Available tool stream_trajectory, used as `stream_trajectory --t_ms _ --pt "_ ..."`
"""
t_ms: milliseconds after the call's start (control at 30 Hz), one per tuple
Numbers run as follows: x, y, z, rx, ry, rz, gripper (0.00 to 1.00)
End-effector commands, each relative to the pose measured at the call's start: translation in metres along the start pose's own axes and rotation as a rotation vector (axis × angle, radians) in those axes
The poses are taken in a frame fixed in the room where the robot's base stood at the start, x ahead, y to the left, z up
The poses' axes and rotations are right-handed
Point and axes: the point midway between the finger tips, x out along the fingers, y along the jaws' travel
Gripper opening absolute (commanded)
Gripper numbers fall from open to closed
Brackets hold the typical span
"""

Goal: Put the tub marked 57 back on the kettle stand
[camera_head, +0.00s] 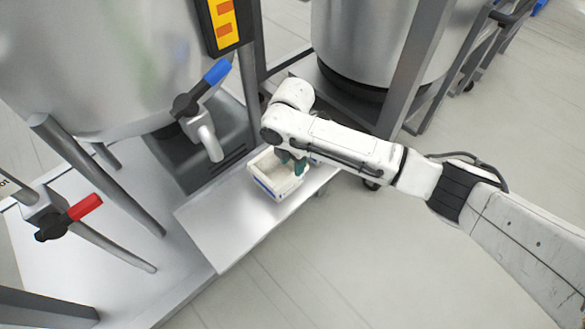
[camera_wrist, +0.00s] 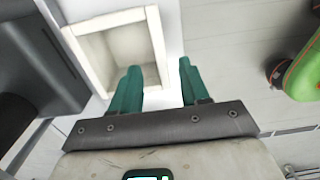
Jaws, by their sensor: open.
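A white, open-topped rectangular tub (camera_head: 290,189) with a blue band on its side sits upright on the flat steel shelf (camera_head: 215,215) in front of a kettle. Its number cannot be read. It looks empty in the wrist view (camera_wrist: 84,60). My gripper (camera_head: 291,163) reaches down at the tub's far right side, its dark green fingers apart. In the wrist view my gripper (camera_wrist: 159,68) has its left finger over the tub's opening and its right finger outside, with the right wall between them. I cannot tell whether either finger touches it.
A large steel kettle (camera_head: 95,65) with a blue-handled tap (camera_head: 200,105) stands behind the shelf. A red-handled valve (camera_head: 70,215) is at the left. Another steel vessel (camera_head: 390,40) stands at the back right. The floor (camera_head: 340,270) in front is clear.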

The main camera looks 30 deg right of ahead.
Motion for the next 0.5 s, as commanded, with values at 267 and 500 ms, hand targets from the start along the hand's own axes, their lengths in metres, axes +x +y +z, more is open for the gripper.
stream_trajectory --t_ms 267,500 --pt "-0.033 0.0 0.0 0.0 0.0 0.001 0.45" --pt "-0.035 0.0 0.0 0.0 0.0 0.0 0.45"
